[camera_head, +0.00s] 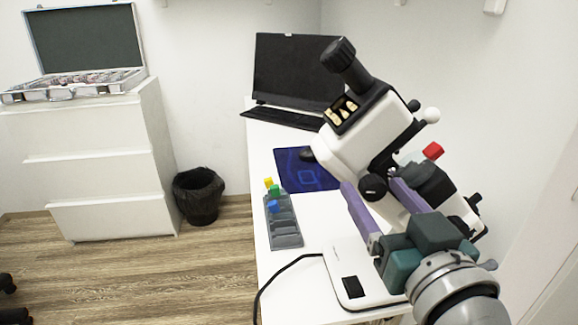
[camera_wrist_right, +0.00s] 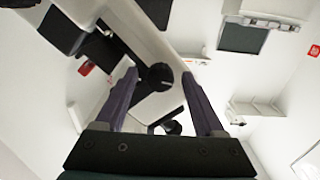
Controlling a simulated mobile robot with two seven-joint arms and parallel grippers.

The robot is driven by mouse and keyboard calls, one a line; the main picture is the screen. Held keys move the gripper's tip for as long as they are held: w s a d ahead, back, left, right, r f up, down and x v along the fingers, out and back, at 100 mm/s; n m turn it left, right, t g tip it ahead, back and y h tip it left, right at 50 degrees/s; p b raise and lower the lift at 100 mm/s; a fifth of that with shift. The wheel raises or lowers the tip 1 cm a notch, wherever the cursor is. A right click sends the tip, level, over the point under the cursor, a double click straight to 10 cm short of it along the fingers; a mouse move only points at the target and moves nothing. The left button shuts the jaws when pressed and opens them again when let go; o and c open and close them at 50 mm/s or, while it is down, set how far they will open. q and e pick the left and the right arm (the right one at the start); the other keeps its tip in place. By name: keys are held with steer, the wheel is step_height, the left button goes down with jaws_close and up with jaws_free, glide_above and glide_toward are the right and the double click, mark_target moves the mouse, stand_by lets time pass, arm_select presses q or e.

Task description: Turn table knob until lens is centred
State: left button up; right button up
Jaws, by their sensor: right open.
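A white tilted lens instrument (camera_head: 350,155) with a black eyepiece (camera_head: 344,58) stands on the desk. A round black knob (camera_head: 373,187) sits on its side; it also shows in the right wrist view (camera_wrist_right: 159,76). My right gripper (camera_head: 372,184) is open, its two purple fingers on either side of this knob. In the right wrist view, the knob lies between the fingertips (camera_wrist_right: 159,75), with gaps on both sides. A second black knob (camera_wrist_right: 171,127) shows lower between the fingers. I cannot make out a lens or its centring. My left gripper is not in view.
A grey tray (camera_head: 284,236) with coloured blocks stands at the desk's left edge. A blue mat (camera_head: 305,176) with a mouse, a keyboard (camera_head: 284,118) and a monitor (camera_head: 295,70) lie behind. A black cable runs off the front. A red knob (camera_head: 433,151) is on the instrument's right.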

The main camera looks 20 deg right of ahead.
jaws_close()
steer(key=shift+r+m+p, duration=0.1)
steer(key=shift+m+p, duration=0.4)
steer(key=shift+m, duration=0.6)
jaws_free()
steer(key=shift+s, duration=0.1)
